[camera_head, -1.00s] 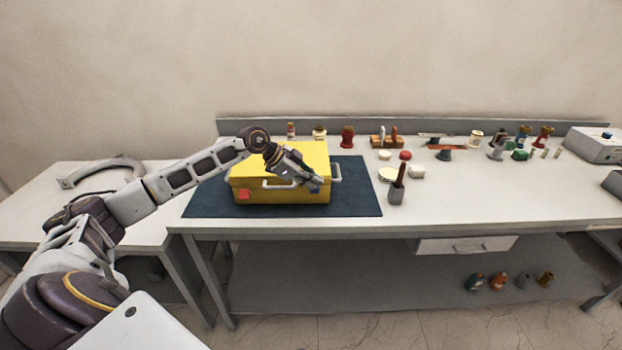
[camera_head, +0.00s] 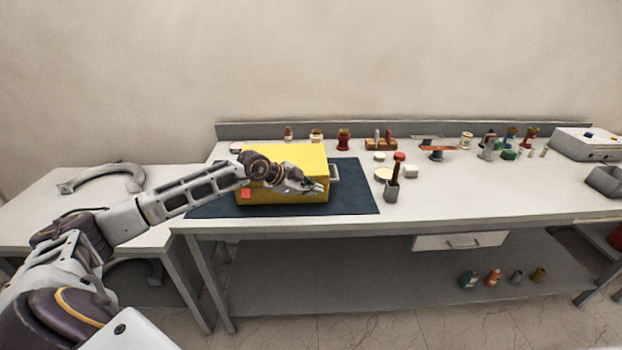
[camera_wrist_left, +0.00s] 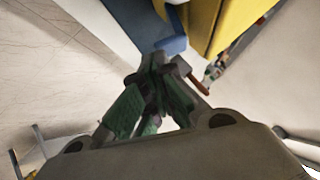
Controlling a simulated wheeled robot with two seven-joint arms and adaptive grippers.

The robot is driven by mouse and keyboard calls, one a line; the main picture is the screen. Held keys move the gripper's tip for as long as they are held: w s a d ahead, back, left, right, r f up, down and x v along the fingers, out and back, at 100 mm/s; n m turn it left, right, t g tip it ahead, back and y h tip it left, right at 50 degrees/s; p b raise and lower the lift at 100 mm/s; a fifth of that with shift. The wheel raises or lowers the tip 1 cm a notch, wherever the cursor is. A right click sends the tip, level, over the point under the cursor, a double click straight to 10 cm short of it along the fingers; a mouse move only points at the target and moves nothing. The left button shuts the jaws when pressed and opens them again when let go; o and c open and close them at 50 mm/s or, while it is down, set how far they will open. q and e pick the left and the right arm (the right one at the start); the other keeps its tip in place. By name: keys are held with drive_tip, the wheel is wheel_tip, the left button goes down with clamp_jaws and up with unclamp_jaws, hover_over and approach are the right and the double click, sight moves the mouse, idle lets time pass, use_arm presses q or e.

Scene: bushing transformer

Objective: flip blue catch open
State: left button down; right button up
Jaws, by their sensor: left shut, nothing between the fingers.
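The yellow case (camera_head: 285,160) sits shut on the dark blue mat (camera_head: 352,190); part of it also shows in the wrist view (camera_wrist_left: 228,18). A red catch (camera_head: 246,194) is on the left of its front face. My left gripper (camera_head: 320,188) is at the right end of the case's front, pointing right. Its fingers are together and empty, and also show in the wrist view (camera_wrist_left: 157,75). Whether they touch the case cannot be told. My right gripper is out of view.
A grey cup with a red-topped tool (camera_head: 393,190) stands right of the mat. Jars, small tools and discs line the bench's back. A grey box (camera_head: 588,146) is at the far right. The bench's right front is clear.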

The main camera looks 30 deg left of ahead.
use_arm(q)
drive_tip(key=shift+s+d+f, duration=0.1)
drive_tip(key=shift+s+f, duration=0.1)
drive_tip(key=shift+f, duration=0.05)
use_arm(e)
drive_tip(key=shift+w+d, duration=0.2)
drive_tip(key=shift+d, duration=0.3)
use_arm(q)
drive_tip(key=shift+w+a+r, duration=0.1)
drive_tip(key=shift+w+a, duration=0.1)
drive_tip(key=shift+w, duration=0.15)
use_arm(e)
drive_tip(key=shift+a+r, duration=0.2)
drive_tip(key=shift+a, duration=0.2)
use_arm(q)
drive_tip(key=shift+w, duration=0.1)
